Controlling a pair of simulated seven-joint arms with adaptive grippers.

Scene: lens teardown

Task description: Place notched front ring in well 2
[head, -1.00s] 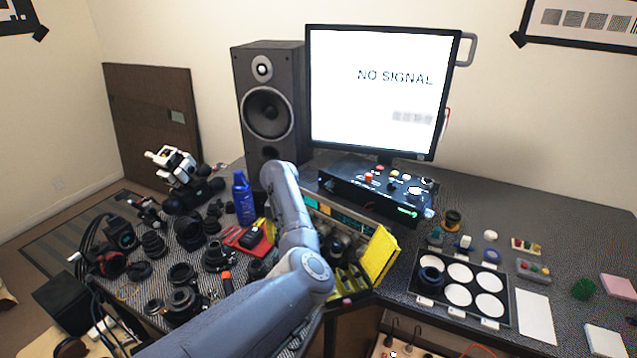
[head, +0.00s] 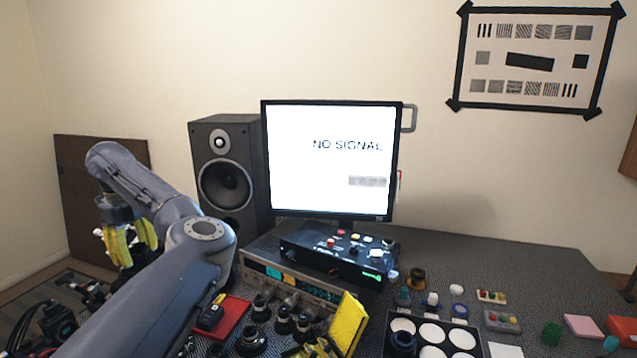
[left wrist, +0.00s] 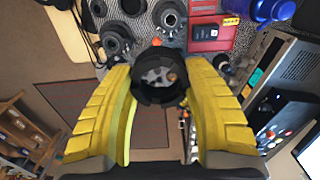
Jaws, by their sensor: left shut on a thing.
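My left gripper (head: 130,243) hangs at the far left in the head view, its yellow fingers pointing down. In the left wrist view the gripper (left wrist: 160,88) is shut on a dark ring with notches (left wrist: 143,94) along its edge, held between the fingertips. The ring cannot be made out in the head view. The black tray with white round wells (head: 474,340) is at the lower right, cut off by the frame's bottom edge.
A monitor (head: 330,160), a speaker (head: 228,185) and a black control box (head: 335,255) stand at the back. Lens parts and a red tray (head: 228,318) lie at lower centre. Small coloured items, including a green one (head: 552,334), lie right of the tray.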

